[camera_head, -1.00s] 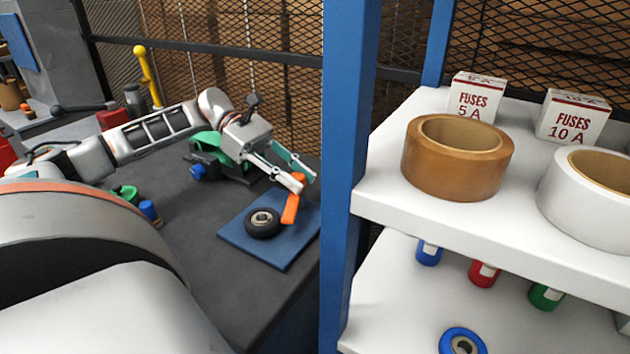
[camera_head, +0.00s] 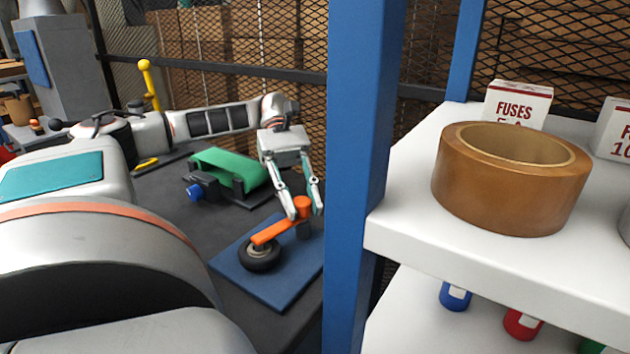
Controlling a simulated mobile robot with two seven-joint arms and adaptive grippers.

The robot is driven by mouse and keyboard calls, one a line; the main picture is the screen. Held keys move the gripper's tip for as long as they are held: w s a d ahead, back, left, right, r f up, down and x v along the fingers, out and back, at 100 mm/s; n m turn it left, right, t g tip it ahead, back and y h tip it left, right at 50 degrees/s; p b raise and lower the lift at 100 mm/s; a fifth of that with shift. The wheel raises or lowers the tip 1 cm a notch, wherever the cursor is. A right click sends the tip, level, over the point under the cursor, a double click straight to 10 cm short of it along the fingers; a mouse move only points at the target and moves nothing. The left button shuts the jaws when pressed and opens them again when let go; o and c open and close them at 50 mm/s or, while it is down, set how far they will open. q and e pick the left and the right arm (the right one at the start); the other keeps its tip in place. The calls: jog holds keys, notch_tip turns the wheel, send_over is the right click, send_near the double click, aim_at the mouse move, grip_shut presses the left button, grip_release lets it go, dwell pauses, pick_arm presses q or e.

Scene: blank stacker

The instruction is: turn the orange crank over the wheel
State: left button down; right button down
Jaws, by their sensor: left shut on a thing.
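The orange crank (camera_head: 275,232) has its round end on a short grey post at the right of the blue board (camera_head: 245,283). Its arm points left and its free end lies over the black wheel (camera_head: 259,260), covering part of the wheel's top and hub. My left gripper (camera_head: 304,212) is at the crank's round end above the post, shut on it with one finger on each side. The fingers hide part of that end. My right gripper is not in view.
A green belt unit with a blue knob (camera_head: 195,192) stands behind the board. A blue post (camera_head: 355,180) stands close on the right, before white shelves with a brown tape roll (camera_head: 470,190) and fuse boxes (camera_head: 517,104). Bare dark bench lies left of the board.

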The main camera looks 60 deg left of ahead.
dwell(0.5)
pick_arm(q)
jog(key=c, duration=1.7)
grip_release()
jog(key=v, duration=0.7)
jog(key=shift+a, duration=0.15)
jog(key=shift+w+r, duration=0.15)
jog(key=shift+r, duration=0.05)
